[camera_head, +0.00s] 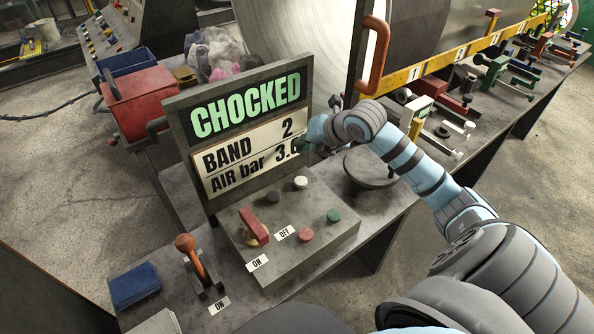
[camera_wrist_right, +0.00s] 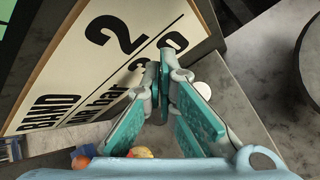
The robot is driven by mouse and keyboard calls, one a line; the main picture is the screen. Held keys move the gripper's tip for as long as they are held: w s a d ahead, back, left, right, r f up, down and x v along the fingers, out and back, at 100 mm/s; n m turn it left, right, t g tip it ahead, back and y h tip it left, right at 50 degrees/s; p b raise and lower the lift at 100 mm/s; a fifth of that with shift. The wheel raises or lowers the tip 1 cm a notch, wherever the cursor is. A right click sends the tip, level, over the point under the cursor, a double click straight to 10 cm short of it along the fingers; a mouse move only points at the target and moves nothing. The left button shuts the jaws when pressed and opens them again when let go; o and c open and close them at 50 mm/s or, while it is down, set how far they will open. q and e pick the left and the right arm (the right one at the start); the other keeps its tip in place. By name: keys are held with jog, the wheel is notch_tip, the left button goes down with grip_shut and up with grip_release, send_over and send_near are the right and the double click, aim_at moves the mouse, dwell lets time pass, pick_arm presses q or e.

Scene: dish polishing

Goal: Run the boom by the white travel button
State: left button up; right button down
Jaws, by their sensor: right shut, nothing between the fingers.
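The white button (camera_head: 301,182) stands on the sloped grey control box (camera_head: 270,255), at its back edge under the sign. It also shows in the right wrist view (camera_wrist_right: 203,90), just right of the fingertips. My right gripper (camera_head: 308,143) is above and behind the button, close in front of the sign's lower right corner. Its fingers (camera_wrist_right: 163,78) are shut and empty, apart from the button in the picture. Which part is the boom I cannot tell; a yellow numbered bar (camera_head: 450,62) crosses the upper right. My left gripper is not in view.
The sign (camera_head: 236,104) reads CHOCKED, BAND 2, AIR bar 3.6. A black button (camera_head: 273,197), a red button (camera_head: 305,234), a green button (camera_head: 333,215) and a red switch (camera_head: 252,224) share the box. An orange-handled lever (camera_head: 190,250) stands left; a round grey disc (camera_head: 370,168) right.

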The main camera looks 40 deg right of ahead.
aim_at(304, 179)
notch_tip(304, 179, down, 9)
jog(key=b, duration=0.7)
jog(key=shift+s+d+r, duration=0.1)
jog(key=shift+s, duration=0.05)
dwell(1.2)
jog(key=shift+f+b, duration=0.35)
jog(key=shift+f, duration=0.05)
